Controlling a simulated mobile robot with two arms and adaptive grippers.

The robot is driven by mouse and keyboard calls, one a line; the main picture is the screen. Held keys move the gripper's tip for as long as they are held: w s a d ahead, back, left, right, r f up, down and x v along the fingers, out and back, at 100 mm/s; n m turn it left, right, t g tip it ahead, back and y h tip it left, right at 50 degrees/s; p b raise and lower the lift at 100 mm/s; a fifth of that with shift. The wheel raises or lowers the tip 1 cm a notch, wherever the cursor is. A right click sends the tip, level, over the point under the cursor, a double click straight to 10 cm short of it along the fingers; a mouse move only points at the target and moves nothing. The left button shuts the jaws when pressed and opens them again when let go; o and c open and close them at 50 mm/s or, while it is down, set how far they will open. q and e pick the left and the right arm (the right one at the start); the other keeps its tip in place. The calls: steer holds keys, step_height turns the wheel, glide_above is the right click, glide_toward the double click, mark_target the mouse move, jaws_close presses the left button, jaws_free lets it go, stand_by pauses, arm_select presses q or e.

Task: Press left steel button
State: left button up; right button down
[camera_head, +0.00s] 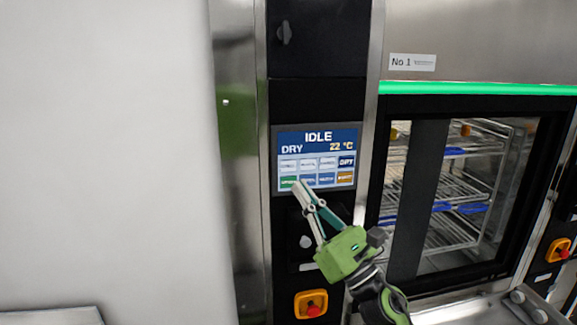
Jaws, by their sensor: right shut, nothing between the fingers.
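A small round steel-coloured button (305,241) shows on the black panel below the touchscreen, just left of my right gripper's fingers. Whether a second button is hidden behind the gripper cannot be told. My right gripper (302,190) is shut and empty. Its light finger runs up and left, with the tips over the lower left of the touchscreen (317,138), above the steel button. I cannot tell whether the tips touch the panel. My left gripper is not in view.
A red emergency button (312,310) on a yellow base sits below the panel. The glass door (465,190) with wire racks behind it is to the right, under a green light strip (475,88). A plain pale surface (105,150) fills the left.

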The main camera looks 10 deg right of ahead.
mark_target(288, 166)
steer(key=shift+w+r, duration=0.1)
stand_by(0.3)
steer(key=w+b, duration=0.3)
steer(key=w, duration=0.5)
steer(key=shift+w+a, duration=0.2)
steer(key=shift+w, duration=0.1)
stand_by(1.2)
steer(key=shift+w+b, duration=0.25)
steer(key=shift+b, duration=0.5)
steer(key=shift+w, duration=0.2)
